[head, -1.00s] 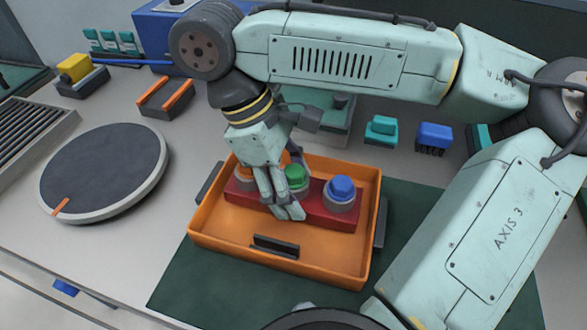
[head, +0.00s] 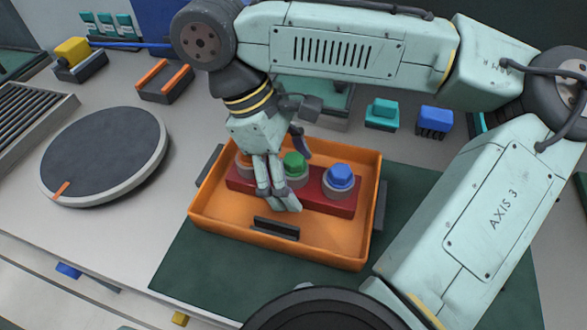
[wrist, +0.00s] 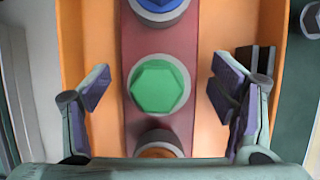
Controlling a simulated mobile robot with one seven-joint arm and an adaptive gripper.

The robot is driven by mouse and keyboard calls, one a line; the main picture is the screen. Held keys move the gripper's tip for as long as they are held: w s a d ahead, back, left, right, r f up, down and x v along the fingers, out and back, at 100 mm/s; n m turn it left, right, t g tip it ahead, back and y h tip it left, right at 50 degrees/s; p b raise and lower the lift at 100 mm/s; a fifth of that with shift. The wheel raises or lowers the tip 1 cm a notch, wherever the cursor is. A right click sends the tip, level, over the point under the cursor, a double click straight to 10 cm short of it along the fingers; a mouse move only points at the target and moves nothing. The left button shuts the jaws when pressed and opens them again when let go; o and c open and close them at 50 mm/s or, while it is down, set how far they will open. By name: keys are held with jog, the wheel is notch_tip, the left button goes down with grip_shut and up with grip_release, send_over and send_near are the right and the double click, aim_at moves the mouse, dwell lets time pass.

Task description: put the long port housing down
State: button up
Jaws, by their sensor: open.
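The long port housing (head: 315,202) is a dark red bar with an orange, a green and a blue capped port in a row. It lies inside the orange tray (head: 330,249). In the wrist view the housing (wrist: 187,40) runs up the middle of the picture. My gripper (head: 290,178) is open over the housing, near its green port (head: 295,163). In the wrist view my gripper's fingers (wrist: 160,87) stand apart on both sides of the housing, with a gap on each side. My gripper hides part of the orange port in the head view.
The tray stands on a dark green mat (head: 210,265). A round grey turntable (head: 105,155) is at the left. A teal block (head: 382,114) and a blue block (head: 434,121) stand behind the tray. An orange-edged holder (head: 165,81) stands at the back left.

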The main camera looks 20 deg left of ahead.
aim_at(270, 172)
jog(key=shift+r, duration=0.1)
jog(key=p+v, duration=0.2)
jog(key=v, duration=1)
jog(key=shift+p, duration=0.35)
jog(key=shift+s, duration=0.1)
